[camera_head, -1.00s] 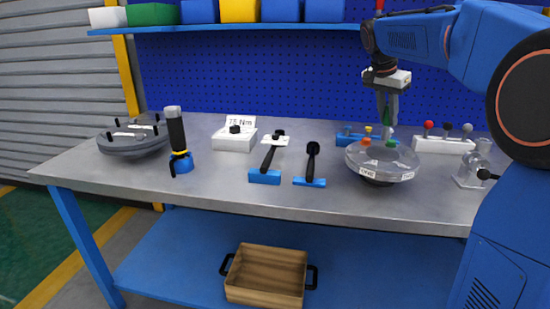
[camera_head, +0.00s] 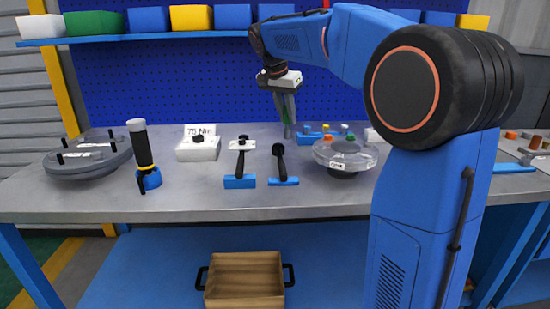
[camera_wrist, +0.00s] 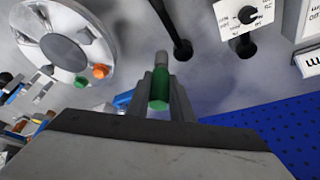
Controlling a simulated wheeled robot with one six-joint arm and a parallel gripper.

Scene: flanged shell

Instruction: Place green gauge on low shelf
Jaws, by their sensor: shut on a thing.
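My gripper (camera_head: 288,124) is shut on the green gauge and holds it above the bench, left of the round flanged shell (camera_head: 345,153). In the wrist view the green gauge (camera_wrist: 160,90) is a green cylinder with a grey end, between the two fingers. In the head view it is mostly hidden by the fingers. The low shelf (camera_head: 140,265) is the blue surface under the bench. The shell also shows at the upper left of the wrist view (camera_wrist: 40,22), with orange and green pieces beside its hub.
The grey bench (camera_head: 110,203) holds two black-handled tools (camera_head: 241,160), a black-and-blue tool (camera_head: 144,155), a white "75 Nm" block (camera_head: 198,148) and grey discs (camera_head: 88,158). A wooden crate (camera_head: 245,280) takes up the middle of the low shelf; its left part is clear.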

